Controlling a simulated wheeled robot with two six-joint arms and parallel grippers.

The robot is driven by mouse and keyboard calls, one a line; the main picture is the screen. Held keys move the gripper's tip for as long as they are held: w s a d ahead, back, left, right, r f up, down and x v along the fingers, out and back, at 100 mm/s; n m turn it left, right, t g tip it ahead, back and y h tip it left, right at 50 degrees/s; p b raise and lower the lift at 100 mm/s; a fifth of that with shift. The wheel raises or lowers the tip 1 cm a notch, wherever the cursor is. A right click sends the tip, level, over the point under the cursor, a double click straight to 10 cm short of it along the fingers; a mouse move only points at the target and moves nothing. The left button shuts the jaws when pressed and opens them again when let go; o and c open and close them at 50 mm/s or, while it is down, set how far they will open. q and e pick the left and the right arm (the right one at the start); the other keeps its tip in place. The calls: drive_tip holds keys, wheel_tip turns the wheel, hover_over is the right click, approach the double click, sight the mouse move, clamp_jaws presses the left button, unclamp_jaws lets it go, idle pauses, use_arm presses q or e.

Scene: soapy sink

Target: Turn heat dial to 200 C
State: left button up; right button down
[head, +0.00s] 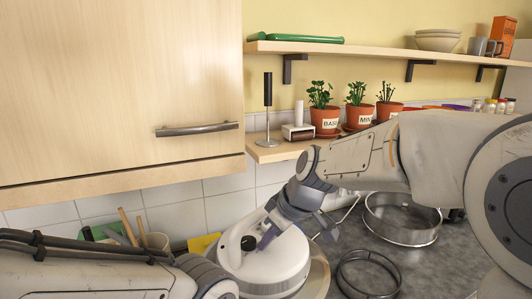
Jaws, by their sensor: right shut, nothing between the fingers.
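A white rounded appliance (285,262) stands on the grey counter at lower centre. A small black knob (248,242) shows on its top; I cannot tell whether this is the heat dial, and no temperature marks are readable. My right gripper (267,238) reaches down from the right over the appliance. Its fingers are shut and empty, just right of the black knob; I cannot tell whether they touch the appliance. My left arm comes in at the lower left, and its gripper is not in view.
A metal ring-shaped pan (402,235) and a dark metal ring (368,290) lie on the counter to the right. Potted herbs (325,119) stand on the low ledge behind. A wooden cabinet (110,80) hangs at upper left. Utensils (128,227) stand by the tiled wall.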

drive_tip(key=shift+w+a, duration=0.1)
drive_tip(key=shift+a, duration=0.25)
idle(0.3)
drive_tip(key=shift+s+a+b, duration=0.3)
drive_tip(key=shift+s+b, duration=0.25)
drive_tip(key=shift+b, duration=0.2)
drive_tip(key=shift+s+a+b, duration=0.3)
drive_tip(key=shift+a, duration=0.1)
idle(0.4)
drive_tip(key=shift+s, duration=0.2)
drive_tip(key=shift+s+d+b, duration=0.2)
drive_tip(key=shift+b, duration=0.15)
wheel_tip(320, 180, up, 6)
drive_tip(key=p, duration=0.4)
drive_tip(key=shift+r+p, duration=0.1)
drive_tip(key=shift+p, duration=0.2)
